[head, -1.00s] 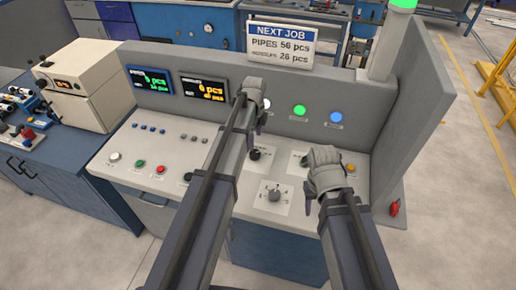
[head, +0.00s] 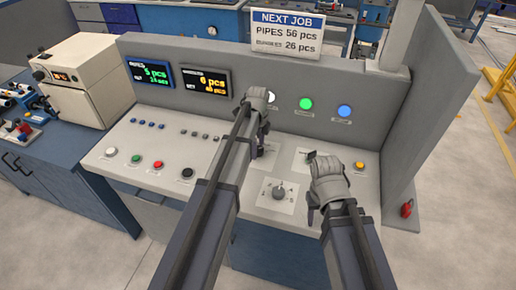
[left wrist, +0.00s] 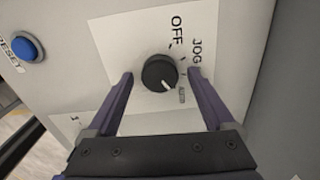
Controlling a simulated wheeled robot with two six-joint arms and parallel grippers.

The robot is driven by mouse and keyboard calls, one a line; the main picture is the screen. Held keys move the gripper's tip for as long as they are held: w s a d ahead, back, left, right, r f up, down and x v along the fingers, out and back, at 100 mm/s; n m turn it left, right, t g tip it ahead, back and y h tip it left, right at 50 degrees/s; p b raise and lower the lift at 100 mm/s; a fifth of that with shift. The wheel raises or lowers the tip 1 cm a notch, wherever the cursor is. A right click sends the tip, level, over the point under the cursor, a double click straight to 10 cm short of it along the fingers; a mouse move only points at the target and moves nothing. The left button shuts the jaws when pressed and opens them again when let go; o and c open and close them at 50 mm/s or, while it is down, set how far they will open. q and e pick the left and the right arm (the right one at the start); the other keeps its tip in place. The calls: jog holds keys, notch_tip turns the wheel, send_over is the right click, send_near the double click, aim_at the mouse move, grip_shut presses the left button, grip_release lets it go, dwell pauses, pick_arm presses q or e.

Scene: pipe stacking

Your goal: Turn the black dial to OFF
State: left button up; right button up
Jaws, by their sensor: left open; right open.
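The black dial (left wrist: 159,71) sits on a white plate marked OFF, JOG and AUTO in the left wrist view. Its white pointer mark faces the AUTO side, away from OFF. My left gripper (left wrist: 161,75) is open, with one finger on each side of the dial and gaps to it; I cannot tell its height above the plate. In the head view my left gripper (head: 262,122) is over the back of the panel, and its arm hides part of the dial area. My right gripper (head: 312,205) is open and empty over the panel's right part.
A grey selector knob (head: 279,192) on a white plate is between my arms. A yellow button (head: 359,166) lies right of my right gripper. A blue RESET button (left wrist: 25,47) is beside the dial plate. A grey wall (head: 424,135) bounds the panel's right.

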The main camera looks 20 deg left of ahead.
pick_arm(q)
jog(key=shift+c, duration=0.4)
jog(key=c, duration=1.3)
jog(key=shift+n, duration=0.4)
jog(key=n, duration=0.4)
jog(key=shift+n, duration=0.4)
jog(key=n, duration=1.2)
jog(key=shift+n, duration=0.4)
jog(key=n, duration=0.5)
jog(key=shift+n, duration=0.4)
